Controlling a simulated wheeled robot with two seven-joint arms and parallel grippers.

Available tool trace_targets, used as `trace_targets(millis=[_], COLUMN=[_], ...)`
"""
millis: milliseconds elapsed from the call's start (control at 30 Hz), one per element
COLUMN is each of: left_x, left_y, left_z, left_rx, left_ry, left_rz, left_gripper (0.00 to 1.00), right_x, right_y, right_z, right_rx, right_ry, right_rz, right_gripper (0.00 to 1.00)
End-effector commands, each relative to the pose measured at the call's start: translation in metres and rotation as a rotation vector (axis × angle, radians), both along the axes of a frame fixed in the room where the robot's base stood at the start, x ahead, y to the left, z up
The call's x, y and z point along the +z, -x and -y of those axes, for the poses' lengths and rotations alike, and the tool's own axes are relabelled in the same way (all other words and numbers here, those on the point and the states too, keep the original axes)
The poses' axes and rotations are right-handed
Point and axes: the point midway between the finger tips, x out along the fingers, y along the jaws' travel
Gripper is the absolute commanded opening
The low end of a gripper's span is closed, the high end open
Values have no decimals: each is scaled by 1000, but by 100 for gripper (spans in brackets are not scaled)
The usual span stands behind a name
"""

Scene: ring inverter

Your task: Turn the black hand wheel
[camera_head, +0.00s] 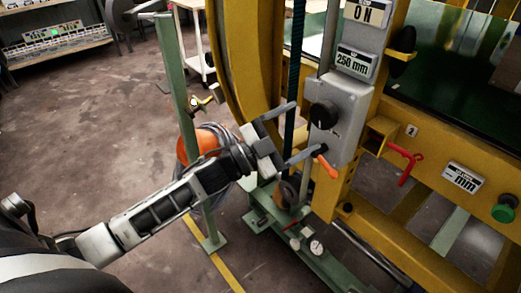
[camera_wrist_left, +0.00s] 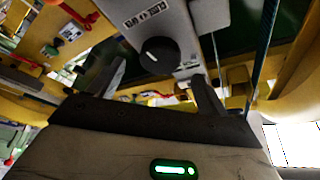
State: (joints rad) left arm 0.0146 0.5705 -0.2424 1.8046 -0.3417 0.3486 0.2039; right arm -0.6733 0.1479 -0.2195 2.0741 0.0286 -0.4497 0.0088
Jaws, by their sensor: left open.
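The black hand wheel (camera_head: 324,114) is a round black knob on the front of the grey control box (camera_head: 352,107). In the left wrist view the black hand wheel (camera_wrist_left: 158,56) shows a white mark on its face and lies between my fingers in the picture. My left gripper (camera_head: 308,127) is open and empty, with its fingers pointing at the box. One finger is above the wheel's level and the other below it. A gap seems to remain between the fingertips and the wheel; its exact size is hard to tell. My right gripper is not in view.
An orange-handled lever (camera_head: 327,166) sticks out just below the lower finger. A yellow machine frame (camera_head: 440,158) carries a red handle (camera_head: 404,163) and a green knob (camera_head: 505,208). A green post (camera_head: 178,95) and an orange ball-like object (camera_head: 203,143) are near my arm.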

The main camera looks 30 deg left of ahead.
Motion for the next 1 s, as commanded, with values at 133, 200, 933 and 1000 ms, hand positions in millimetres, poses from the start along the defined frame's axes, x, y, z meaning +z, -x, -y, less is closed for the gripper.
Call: trace_targets(millis=[133, 200, 933, 1000], left_x=[-16, -19, -28, -29], left_y=[30, 43, 78, 78], left_z=[-21, -29, -55, -55], left_rx=[0, 1, 0, -1], left_ry=[-2, -1, -1, 0], left_rz=[-5, -4, 1, 1], left_gripper=[78, 78, 78, 78], right_x=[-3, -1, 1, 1], right_y=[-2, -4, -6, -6], right_z=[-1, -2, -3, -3], right_rx=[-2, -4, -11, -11], right_ry=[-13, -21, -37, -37], right_rz=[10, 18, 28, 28], right_gripper=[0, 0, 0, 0])
